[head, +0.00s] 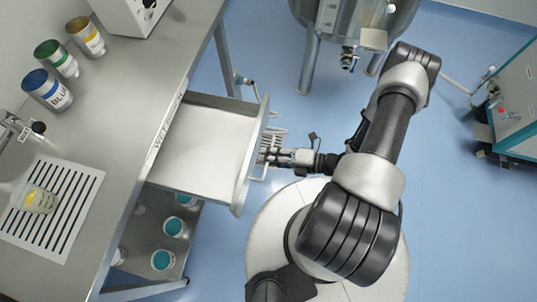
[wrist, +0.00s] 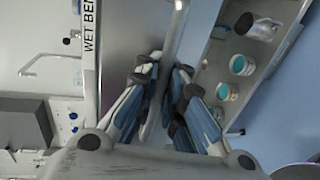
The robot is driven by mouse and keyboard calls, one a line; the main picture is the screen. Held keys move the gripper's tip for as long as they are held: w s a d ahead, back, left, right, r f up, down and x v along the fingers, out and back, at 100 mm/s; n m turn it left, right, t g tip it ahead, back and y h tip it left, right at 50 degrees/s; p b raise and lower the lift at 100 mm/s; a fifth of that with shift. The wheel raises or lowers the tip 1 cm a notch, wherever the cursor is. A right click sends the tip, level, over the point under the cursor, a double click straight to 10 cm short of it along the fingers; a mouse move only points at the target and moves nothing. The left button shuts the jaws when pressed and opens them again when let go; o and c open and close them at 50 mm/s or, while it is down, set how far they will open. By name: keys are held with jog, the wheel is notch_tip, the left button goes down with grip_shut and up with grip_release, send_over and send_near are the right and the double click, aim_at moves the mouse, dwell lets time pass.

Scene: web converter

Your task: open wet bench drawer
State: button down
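The wet bench drawer (head: 205,140) is pulled well out of the metal bench, and its pale, empty inside shows in the head view. Its front panel (head: 249,160) carries a bar handle (head: 266,112). My gripper (head: 266,155) is at the middle of the handle, in front of the panel. In the wrist view, the fingers of my gripper (wrist: 165,72) lie close on either side of a thin metal bar and appear shut on it. The exact contact is partly hidden by the fingers. The "WET BENCH" label (head: 162,135) is on the bench edge.
Teal-topped jars (head: 174,227) sit on the shelf below. A steel tank (head: 352,20) stands behind.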

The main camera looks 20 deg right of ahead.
jog(key=c, duration=1.7)
grip_release()
jog(key=v, duration=1.2)
